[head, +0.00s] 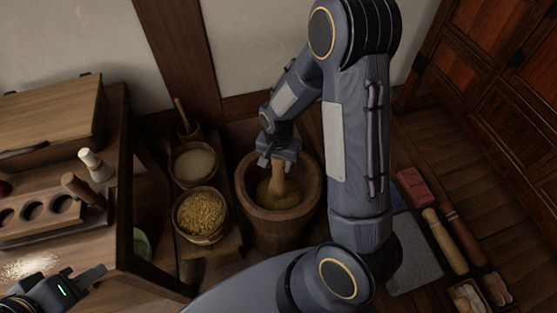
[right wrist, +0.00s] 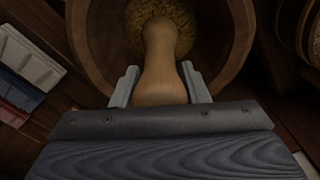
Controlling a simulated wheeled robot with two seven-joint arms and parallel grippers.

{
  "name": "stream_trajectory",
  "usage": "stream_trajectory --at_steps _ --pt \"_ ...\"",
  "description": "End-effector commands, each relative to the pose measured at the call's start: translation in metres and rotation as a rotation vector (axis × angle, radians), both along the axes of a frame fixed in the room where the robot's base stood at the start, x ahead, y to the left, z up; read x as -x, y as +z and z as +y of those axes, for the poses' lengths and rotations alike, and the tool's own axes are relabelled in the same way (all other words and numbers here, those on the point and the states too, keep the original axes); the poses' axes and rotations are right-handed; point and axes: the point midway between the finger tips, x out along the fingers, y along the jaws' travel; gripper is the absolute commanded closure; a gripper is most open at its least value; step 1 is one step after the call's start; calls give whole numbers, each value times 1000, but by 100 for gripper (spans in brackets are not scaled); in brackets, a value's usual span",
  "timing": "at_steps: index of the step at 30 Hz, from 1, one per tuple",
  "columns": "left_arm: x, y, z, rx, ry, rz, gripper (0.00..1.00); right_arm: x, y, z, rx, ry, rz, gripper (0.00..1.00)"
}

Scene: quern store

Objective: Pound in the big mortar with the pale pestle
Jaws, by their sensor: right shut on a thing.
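The big mortar (head: 258,228) is a deep round wooden vessel on the floor, with yellowish grain inside. The pale pestle (head: 284,185) stands in it, slightly tilted, its lower end at the grain. My right gripper (head: 279,158) is shut around the pestle's upper part, above the mortar's opening. In the right wrist view, the pestle (right wrist: 162,65) runs between the two fingers down to the grain (right wrist: 185,35), inside the mortar's rim (right wrist: 232,60). My left gripper (head: 88,287) is at the lower left beside the bench, its fingers apart with nothing visible between them.
A bowl of yellow grain (head: 202,215) and a bowl of pale grain (head: 193,163) stand left of the mortar. The bench (head: 150,280) at left bears a holed rack (head: 35,232). Rollers (head: 445,242) and a red block (head: 413,185) lie at right.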

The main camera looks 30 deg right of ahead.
Motion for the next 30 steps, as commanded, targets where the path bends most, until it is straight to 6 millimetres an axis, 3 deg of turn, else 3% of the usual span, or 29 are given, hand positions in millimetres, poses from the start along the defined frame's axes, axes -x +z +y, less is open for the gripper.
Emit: stream_trajectory --at_steps 16,20,27,30 --pt "0 -2 0 0 0 -1 67 -1 -2 0 0 0 -3 91" --pt "0 15 0 0 0 -1 67 -1 17 0 0 0 -4 91" --pt "0 60 0 0 0 -1 67 -1 71 0 0 1 -4 91" --pt "0 65 0 0 0 -1 67 -1 78 0 0 1 -3 91"
